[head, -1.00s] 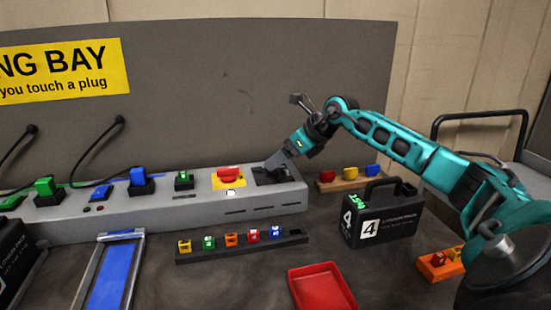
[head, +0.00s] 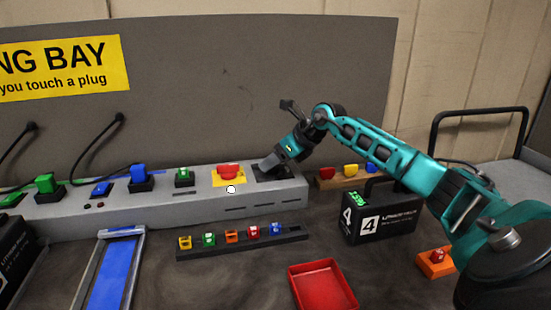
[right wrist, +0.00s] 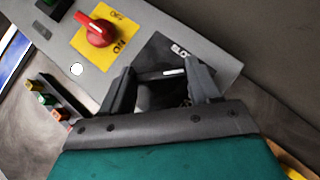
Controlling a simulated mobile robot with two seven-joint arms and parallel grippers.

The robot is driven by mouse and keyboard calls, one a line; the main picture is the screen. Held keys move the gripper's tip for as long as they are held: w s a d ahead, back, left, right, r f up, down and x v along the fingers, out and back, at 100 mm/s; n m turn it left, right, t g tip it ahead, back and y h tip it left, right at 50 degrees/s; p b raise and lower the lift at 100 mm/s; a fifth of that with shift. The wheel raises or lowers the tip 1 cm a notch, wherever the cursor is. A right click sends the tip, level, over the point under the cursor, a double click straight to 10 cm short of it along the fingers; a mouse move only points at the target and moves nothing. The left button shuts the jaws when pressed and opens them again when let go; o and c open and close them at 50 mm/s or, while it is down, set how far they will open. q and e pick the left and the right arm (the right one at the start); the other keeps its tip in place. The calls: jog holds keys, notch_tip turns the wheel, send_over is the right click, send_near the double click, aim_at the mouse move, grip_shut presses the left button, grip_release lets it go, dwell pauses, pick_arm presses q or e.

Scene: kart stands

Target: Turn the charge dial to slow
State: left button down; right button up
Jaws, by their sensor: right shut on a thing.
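The charge dial (right wrist: 160,92) is black, on a dark plate (right wrist: 150,58) at the right end of the grey charging panel (head: 230,211). In the right wrist view a white mark shows on it, and a partly covered label starting "SLO" is beside it. My right gripper (right wrist: 170,76) is shut on the dial, one finger on each side. In the head view my right gripper (head: 268,172) comes down onto the plate and hides most of the dial. My left gripper is not in view.
A red switch (head: 228,171) on a yellow plate is just left of the dial. Green and blue plugs sit farther left. A black battery (head: 380,224) marked 4 stands right of the panel. A red tray (head: 323,287) and a rack of coloured fuses (head: 243,246) lie in front.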

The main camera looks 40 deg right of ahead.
jog(key=c, duration=0.4)
